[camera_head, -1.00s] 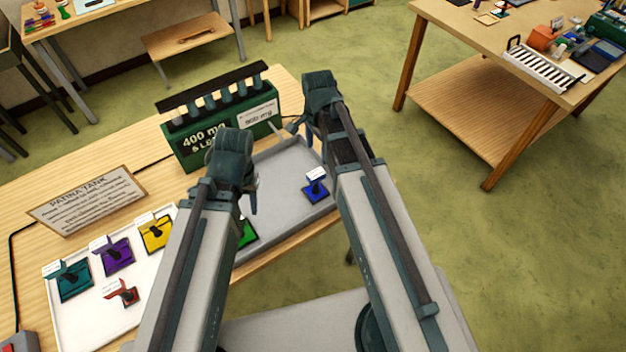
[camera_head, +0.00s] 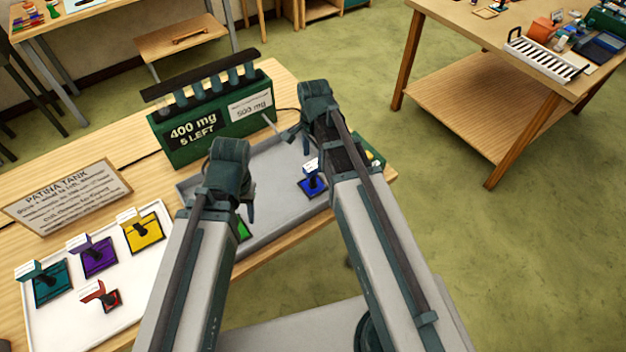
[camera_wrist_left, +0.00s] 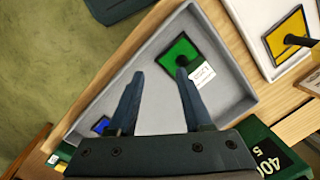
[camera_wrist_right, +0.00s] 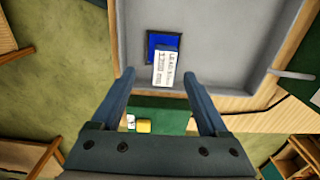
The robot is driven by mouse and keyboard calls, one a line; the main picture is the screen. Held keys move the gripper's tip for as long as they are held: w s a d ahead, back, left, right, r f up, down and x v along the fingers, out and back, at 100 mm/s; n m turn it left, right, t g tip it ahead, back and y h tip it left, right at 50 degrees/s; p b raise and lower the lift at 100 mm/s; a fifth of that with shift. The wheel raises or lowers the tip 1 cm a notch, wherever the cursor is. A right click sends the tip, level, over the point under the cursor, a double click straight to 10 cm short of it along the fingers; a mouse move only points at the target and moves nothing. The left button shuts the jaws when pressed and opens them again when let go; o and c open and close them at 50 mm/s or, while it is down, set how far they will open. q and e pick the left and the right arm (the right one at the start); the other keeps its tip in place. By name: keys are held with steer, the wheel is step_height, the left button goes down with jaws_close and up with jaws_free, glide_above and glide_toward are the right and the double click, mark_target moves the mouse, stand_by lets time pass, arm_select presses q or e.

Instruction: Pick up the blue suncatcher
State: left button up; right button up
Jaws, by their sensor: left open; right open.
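The blue suncatcher (camera_head: 312,185) is a small square piece with an upright dark post and white tag. It lies in the grey tray (camera_head: 270,217) near its right end. In the right wrist view the blue suncatcher (camera_wrist_right: 160,42) lies ahead of my open right gripper (camera_wrist_right: 160,80), its white tag (camera_wrist_right: 163,69) between the fingertips in the picture. The right gripper looks empty. My left gripper (camera_wrist_left: 158,75) is open and empty above the tray, with a green suncatcher (camera_wrist_left: 180,53) beyond its fingertips. The blue suncatcher (camera_wrist_left: 102,125) shows partly beside the left finger there.
A green box (camera_head: 215,120) with vials stands behind the grey tray. A white tray (camera_head: 60,320) on the left holds teal, purple, yellow and red suncatchers. Another table (camera_head: 480,25) stands apart at the right.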

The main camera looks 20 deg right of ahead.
mark_target(313, 165)
steer(key=shift+w+f+b, duration=0.2)
steer(key=shift+f+b, duration=1.1)
steer(key=shift+f, duration=0.05)
steer(key=shift+w+f+b, duration=0.15)
steer(key=shift+f+b, duration=1.1)
steer(key=shift+f, duration=0.05)
steer(key=shift+r, duration=0.1)
jaws_close()
